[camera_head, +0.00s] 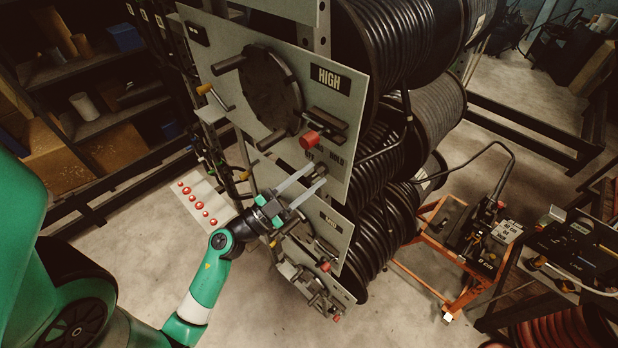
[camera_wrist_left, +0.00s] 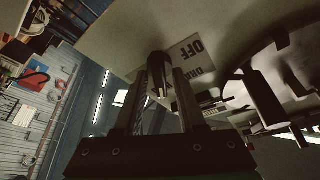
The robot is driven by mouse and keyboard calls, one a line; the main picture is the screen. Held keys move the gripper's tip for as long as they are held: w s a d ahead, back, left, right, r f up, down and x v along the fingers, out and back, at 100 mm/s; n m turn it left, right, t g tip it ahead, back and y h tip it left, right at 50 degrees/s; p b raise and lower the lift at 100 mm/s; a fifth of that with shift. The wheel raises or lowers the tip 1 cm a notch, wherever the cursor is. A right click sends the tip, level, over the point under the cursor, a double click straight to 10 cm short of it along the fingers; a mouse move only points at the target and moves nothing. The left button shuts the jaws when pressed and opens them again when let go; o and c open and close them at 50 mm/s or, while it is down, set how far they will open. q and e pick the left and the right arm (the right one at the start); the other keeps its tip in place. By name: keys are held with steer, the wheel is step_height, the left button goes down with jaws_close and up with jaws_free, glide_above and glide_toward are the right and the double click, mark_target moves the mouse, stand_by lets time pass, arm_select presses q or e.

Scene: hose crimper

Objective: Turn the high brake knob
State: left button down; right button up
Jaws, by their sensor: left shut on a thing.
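The HIGH panel (camera_head: 225,62) is a grey plate with a big dark handwheel (camera_head: 270,90) and a HIGH label. The brake knob (camera_head: 319,171) is small and dark, at the panel's lower edge under the OFF and HOLD lettering. My left gripper (camera_head: 316,175) reaches it from the lower left. In the left wrist view the knob (camera_wrist_left: 158,70) stands between the tips of the two dark fingers (camera_wrist_left: 160,82), beside the OFF lettering. The gripper is shut on it. The fingers partly hide the knob. My right gripper is not in view.
Lower panels (camera_head: 322,222) with more handles hang below. Black hose reels (camera_head: 400,40) fill the space behind. An orange cart (camera_head: 450,275) stands at right. Open floor (camera_head: 240,310) lies below my left arm.

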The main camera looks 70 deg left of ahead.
arm_select(q)
steer(key=shift+r, duration=0.15)
steer(key=c, duration=0.8)
jaws_free()
steer(key=shift+s, duration=0.1)
steer(key=shift+s+f, duration=0.3)
steer(key=shift+f, duration=0.05)
steer(key=b+v, duration=0.3)
steer(key=v, duration=0.7)
steer(key=shift+s+d, duration=0.25)
steer(key=shift+s, duration=0.1)
